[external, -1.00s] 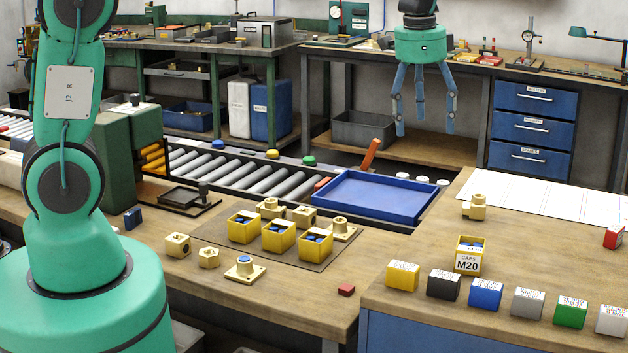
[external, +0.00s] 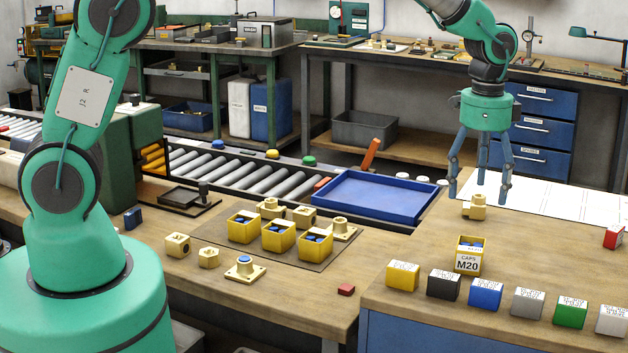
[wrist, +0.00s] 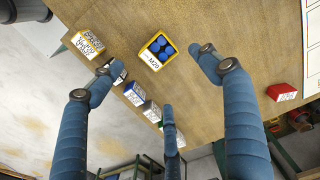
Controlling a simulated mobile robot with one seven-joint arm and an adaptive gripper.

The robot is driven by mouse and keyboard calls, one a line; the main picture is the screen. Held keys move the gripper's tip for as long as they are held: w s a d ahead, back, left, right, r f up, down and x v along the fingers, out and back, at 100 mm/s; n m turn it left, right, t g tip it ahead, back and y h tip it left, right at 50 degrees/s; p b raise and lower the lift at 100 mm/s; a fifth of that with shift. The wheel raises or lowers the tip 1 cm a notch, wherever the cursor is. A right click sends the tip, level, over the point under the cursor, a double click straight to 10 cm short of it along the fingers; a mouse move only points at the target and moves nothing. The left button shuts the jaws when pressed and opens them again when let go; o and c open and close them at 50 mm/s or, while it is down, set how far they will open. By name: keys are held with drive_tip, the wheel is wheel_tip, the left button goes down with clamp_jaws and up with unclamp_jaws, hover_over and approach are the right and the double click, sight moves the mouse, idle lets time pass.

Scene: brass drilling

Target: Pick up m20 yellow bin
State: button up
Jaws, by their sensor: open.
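The M20 yellow bin (external: 468,256) stands upright on the right wooden bench, with a white "CAPS M20" label on its front and blue caps inside. In the wrist view the bin (wrist: 157,51) is near the top centre, between and beyond two blue fingers. My gripper (external: 480,196) is open and empty, with its three blue fingers pointing down. It hangs above the bench, higher than the bin and toward its far side. A brass fitting (external: 475,207) shows just below the fingers in the external view.
Coloured boxes stand in a row along the bench's front edge, among them a yellow box (external: 402,275) and a black box (external: 444,284). A red box (external: 614,237) is at the right. Three similar yellow bins sit on a mat (external: 320,262) on the left bench. A blue tray (external: 372,196) lies behind.

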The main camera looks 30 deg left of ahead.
drive_tip(key=b, duration=0.1)
hover_over(470, 256)
drive_tip(key=w, duration=0.4)
drive_tip(key=shift+s+a+f, duration=0.1)
drive_tip(key=shift+a+f, duration=0.1)
drive_tip(key=shift+f, duration=1.95)
drive_tip(key=shift+s+a+f, duration=0.1)
drive_tip(key=shift+a+f, duration=0.05)
drive_tip(key=shift+f, duration=1.95)
drive_tip(key=shift+s+f+b, duration=0.1)
drive_tip(key=shift+f+b, duration=0.5)
drive_tip(key=shift+f, duration=2.05)
drive_tip(key=c, duration=1.3)
